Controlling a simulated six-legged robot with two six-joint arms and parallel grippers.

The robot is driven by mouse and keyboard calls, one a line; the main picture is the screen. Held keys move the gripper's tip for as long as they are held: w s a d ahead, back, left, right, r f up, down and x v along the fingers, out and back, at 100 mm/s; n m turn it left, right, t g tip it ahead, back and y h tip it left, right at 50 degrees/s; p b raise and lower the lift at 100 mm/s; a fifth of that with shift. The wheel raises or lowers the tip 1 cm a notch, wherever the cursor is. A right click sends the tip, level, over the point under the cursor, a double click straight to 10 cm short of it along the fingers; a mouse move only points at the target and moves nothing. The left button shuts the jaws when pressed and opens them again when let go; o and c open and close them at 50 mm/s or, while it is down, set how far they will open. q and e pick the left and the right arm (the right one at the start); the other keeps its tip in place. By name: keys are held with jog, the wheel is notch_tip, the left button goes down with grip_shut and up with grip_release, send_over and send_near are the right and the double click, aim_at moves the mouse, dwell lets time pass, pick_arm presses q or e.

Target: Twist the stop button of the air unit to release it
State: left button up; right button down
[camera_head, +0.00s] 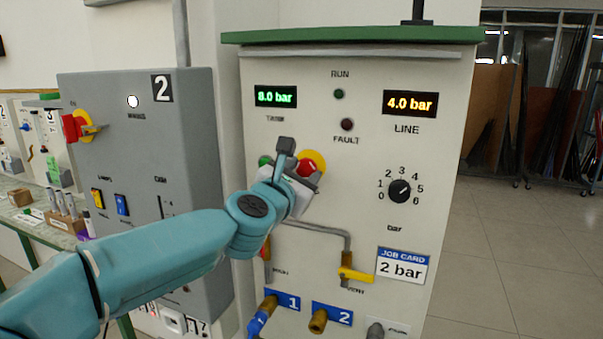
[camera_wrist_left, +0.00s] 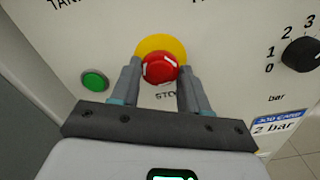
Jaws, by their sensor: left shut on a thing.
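The red stop button (camera_wrist_left: 160,68) with its yellow collar (camera_wrist_left: 160,44) is on the front panel of the air unit (camera_head: 350,225). In the head view the button (camera_head: 307,167) is partly hidden behind my left gripper (camera_head: 303,178). In the left wrist view the two fingers of my left gripper (camera_wrist_left: 161,80) stand on either side of the red button and are shut on it. White marks show on the button's face. My right gripper is in neither view.
A green button (camera_wrist_left: 95,80) sits left of the stop button. A black dial (camera_head: 399,191), a yellow-handled valve (camera_head: 355,274) and a job card reading 2 bar (camera_head: 402,265) are on the same panel. A grey cabinet (camera_head: 140,200) stands at left. Open floor lies at right.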

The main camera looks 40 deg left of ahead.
pick_arm(q)
jog(key=m, duration=0.5)
jog(key=shift+s+r+m+p, duration=0.1)
jog(key=shift+r+m+p, duration=0.15)
jog(key=shift+m+p, duration=0.05)
dwell(0.4)
jog(key=o, duration=1.1)
jog(key=shift+c, duration=0.2)
jog(key=shift+w+f, duration=0.15)
jog(key=shift+w, duration=0.15)
jog(key=shift+v, duration=0.8)
jog(key=p+v, duration=0.1)
jog(key=v, duration=1.3)
jog(key=shift+s+d, duration=0.15)
jog(key=shift+s, duration=0.25)
